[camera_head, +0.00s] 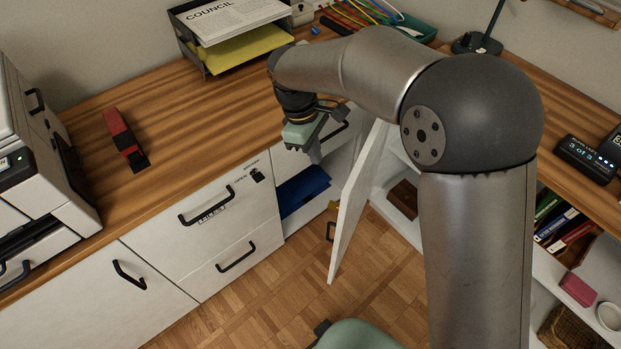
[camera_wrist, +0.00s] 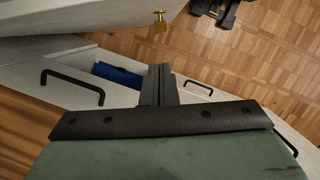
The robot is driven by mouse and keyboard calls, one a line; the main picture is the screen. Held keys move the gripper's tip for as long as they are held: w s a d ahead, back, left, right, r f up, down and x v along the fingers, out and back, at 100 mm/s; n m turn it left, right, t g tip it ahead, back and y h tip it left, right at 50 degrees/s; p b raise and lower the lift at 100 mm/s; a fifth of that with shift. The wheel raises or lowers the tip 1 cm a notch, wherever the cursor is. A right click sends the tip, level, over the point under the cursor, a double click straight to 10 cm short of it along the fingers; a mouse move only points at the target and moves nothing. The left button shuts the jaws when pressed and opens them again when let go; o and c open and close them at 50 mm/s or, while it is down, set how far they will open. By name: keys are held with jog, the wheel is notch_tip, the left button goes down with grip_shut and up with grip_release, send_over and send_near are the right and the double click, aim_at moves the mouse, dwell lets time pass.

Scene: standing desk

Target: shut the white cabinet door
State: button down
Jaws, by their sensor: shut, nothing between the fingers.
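The white cabinet door (camera_head: 353,210) stands open, sticking out from the desk front over the floor. In the wrist view a pale panel (camera_wrist: 105,18) across the top, with a small brass fitting (camera_wrist: 160,22) by it, appears to be this door. My gripper (camera_head: 314,155) is left of the door, near the open cabinet front, with a visible gap to the door. Its fingers (camera_wrist: 160,78) are together and empty. A blue item (camera_head: 303,191) lies inside the open compartment and also shows in the wrist view (camera_wrist: 118,74).
White drawers (camera_head: 222,217) with black handles line the desk front to the left. The wooden desktop (camera_head: 200,110) holds a paper tray (camera_head: 232,45) and a red-and-black stapler (camera_head: 124,137). A green chair (camera_head: 355,335) stands at the bottom. Open shelves (camera_head: 575,270) are at right.

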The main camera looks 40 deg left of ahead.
aim_at(353, 196)
jog(key=x, duration=0.3)
jog(key=d+x, duration=0.1)
jog(key=x, duration=0.3)
jog(key=d+b+x, duration=0.1)
jog(key=x, duration=0.2)
jog(key=shift+w+d, duration=0.2)
jog(key=shift+d, duration=0.1)
jog(key=shift+w+d, duration=0.1)
jog(key=shift+d, duration=0.55)
